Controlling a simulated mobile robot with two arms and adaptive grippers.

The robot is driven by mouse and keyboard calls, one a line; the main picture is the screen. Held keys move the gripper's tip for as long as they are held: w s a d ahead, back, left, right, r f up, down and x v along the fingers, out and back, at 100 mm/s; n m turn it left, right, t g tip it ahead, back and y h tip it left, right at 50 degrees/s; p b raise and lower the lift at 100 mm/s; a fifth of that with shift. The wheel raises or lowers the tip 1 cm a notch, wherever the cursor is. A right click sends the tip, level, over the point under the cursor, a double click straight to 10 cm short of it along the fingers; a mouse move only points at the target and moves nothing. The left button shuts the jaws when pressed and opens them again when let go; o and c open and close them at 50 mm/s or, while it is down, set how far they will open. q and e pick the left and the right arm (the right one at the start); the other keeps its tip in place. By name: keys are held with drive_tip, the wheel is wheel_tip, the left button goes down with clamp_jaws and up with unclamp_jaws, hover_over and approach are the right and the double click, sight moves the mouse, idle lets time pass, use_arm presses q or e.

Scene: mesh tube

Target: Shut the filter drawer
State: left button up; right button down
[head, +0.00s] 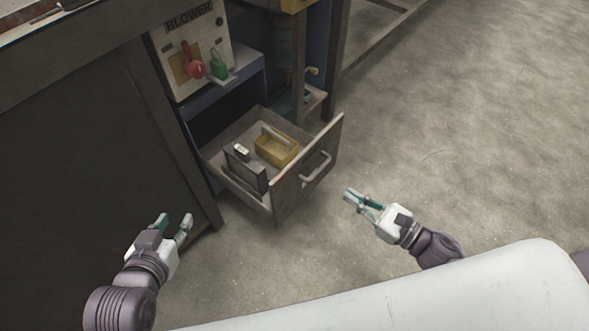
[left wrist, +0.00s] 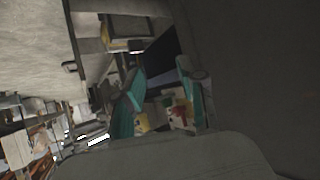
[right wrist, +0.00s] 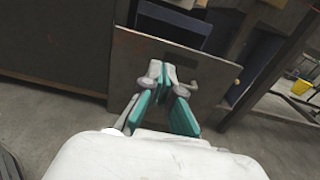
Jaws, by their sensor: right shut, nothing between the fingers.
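The filter drawer (head: 289,194) is pulled out of the cabinet under the blower panel. Its front has a bar handle (head: 315,168) and faces right. Inside it lie a yellow box with a handle (head: 276,150) and a dark flat piece (head: 245,174). My right gripper (head: 357,198) is shut and empty, to the right of the drawer front and apart from it. In the right wrist view the drawer front (right wrist: 135,62) stands ahead of its fingers, which partly cover it. My left gripper (head: 173,222) is open and empty, left of the drawer near the dark cabinet side.
The blower panel (head: 190,45) carries a red knob (head: 192,68) and a green tag (head: 219,68) above the drawer. A dark cabinet side (head: 85,150) stands at left. The concrete floor (head: 470,130) to the right is clear. A yellow bucket (right wrist: 302,87) stands far off.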

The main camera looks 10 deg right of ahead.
sight(298, 161)
drive_tip(key=x, duration=1.3)
drive_tip(key=shift+d+b, duration=0.1)
drive_tip(key=shift+b, duration=0.2)
use_arm(q)
drive_tip(key=shift+w+d+r+t+h, duration=0.15)
drive_tip(key=shift+w+d+r+t, duration=0.1)
drive_tip(key=shift+w+r+t, duration=0.35)
drive_tip(key=shift+w+d+r+t+h, duration=0.15)
drive_tip(key=shift+w+d+r+t, duration=0.1)
drive_tip(key=shift+w+r+t, duration=0.35)
use_arm(e)
drive_tip(key=shift+w+a, duration=0.3)
use_arm(q)
drive_tip(key=shift+s+r, duration=0.1)
drive_tip(key=shift+s, duration=0.05)
